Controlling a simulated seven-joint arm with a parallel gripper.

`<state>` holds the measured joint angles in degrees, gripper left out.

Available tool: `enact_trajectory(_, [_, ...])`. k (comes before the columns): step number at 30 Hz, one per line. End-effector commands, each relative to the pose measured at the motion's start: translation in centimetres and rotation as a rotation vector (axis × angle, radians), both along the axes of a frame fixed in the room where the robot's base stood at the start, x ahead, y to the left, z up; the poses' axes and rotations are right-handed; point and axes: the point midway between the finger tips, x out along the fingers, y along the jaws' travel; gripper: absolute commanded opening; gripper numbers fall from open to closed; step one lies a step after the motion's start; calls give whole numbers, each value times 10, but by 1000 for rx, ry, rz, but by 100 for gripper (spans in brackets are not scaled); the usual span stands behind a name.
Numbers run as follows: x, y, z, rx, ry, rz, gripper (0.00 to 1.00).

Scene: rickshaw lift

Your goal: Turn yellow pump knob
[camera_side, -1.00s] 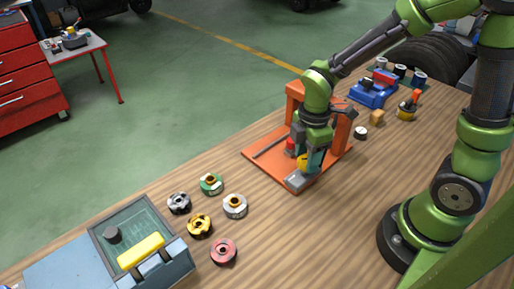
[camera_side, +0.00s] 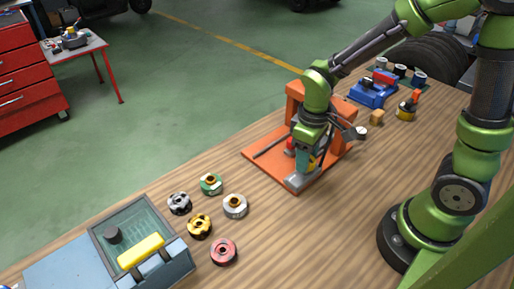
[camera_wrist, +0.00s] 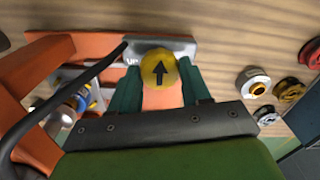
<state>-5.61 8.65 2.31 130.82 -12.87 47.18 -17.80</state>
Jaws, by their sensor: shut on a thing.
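The yellow pump knob (camera_wrist: 158,68) is a round disc with a black arrow, seen between my fingers in the wrist view. The arrow points to the top of that picture, and a metal plate (camera_wrist: 180,46) with partly hidden "UP" lettering lies just behind the knob. My gripper (camera_wrist: 160,82) has a teal finger on each side of the knob and is shut on it. In the side view my gripper (camera_side: 306,160) reaches down over the orange press stand (camera_side: 268,158), and the knob is mostly hidden there.
Several knob-like rings, including a red one (camera_side: 223,251) and a green one (camera_side: 211,183), lie left of the stand. A blue-grey box (camera_side: 150,262) with a yellow handle is at front left. A blue device (camera_side: 373,92) stands behind right. A black cable (camera_wrist: 70,82) crosses the wrist view.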

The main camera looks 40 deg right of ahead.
Motion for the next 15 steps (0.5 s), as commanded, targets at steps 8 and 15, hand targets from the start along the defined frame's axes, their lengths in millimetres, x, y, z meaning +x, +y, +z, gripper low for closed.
enact_trajectory(8, [0,0,1,1,0,-266,17])
enact_trajectory(15, [0,0,1,1,-1,-494,17])
